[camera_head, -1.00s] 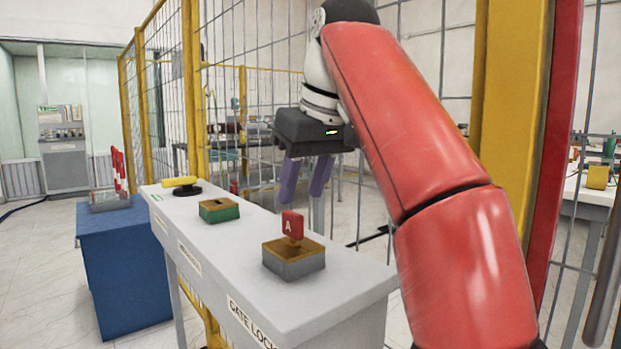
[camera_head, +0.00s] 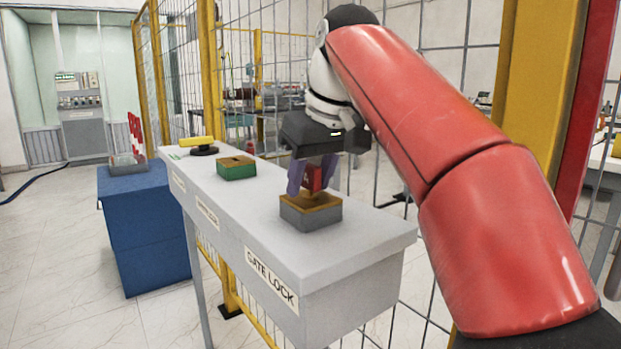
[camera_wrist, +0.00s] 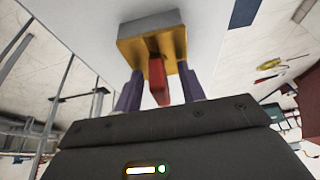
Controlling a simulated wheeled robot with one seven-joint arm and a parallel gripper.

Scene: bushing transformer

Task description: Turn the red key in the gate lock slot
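The red key (camera_head: 312,178) stands upright in the gate lock block (camera_head: 310,214), a grey box with a yellow-brown top, on the near end of the grey bench. My gripper (camera_head: 313,180) points down over the block, with its purple fingers on either side of the key. In the wrist view the red key (camera_wrist: 157,80) lies between the two fingers (camera_wrist: 160,90), and gaps show on both sides of it. The gripper is open. The key's slot is largely hidden by the key.
The grey bench (camera_head: 370,240) carries a "GATE LOCK" label on its front. A green block (camera_head: 237,172) and a yellow handle (camera_head: 196,142) stand farther along it. A wire fence (camera_head: 430,60) rises behind. A blue cabinet (camera_head: 145,240) stands at left.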

